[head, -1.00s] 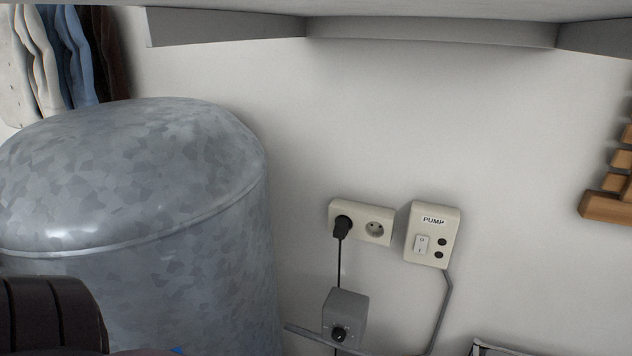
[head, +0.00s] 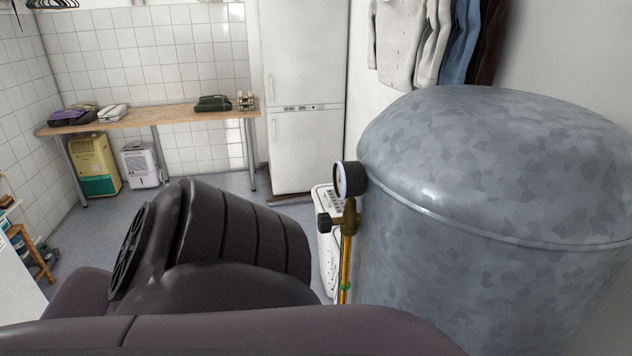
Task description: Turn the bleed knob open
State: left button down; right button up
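A large galvanized tank (head: 470,210) stands at the right in the head view. A round pressure gauge (head: 349,179) with a black rim sits on its left side. Just below the gauge is a brass valve (head: 349,218) with a small black knob (head: 324,222) facing left, on a vertical brass-coloured pipe (head: 345,265). The task's bleed knob may be this black knob; no label shows. My dark left arm fills the lower left and lower middle, in front of the floor and the tank's lower part. Neither gripper shows.
A white panel-like object (head: 327,250) stands behind the pipe. A tall white fridge (head: 300,110) and a wooden bench (head: 150,117) are at the back. Clothes (head: 440,40) hang behind the tank. Grey floor (head: 235,182) lies open between bench and arm.

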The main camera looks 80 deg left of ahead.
aim_at(324, 220)
jog(key=i+u, duration=0.1)
jog(key=u, duration=2.15)
jog(key=j+z, duration=0.2)
jog(key=j, duration=0.85)
jog(key=k+j+z, duration=0.2)
jog(key=j, duration=0.85)
jog(key=i, duration=0.1)
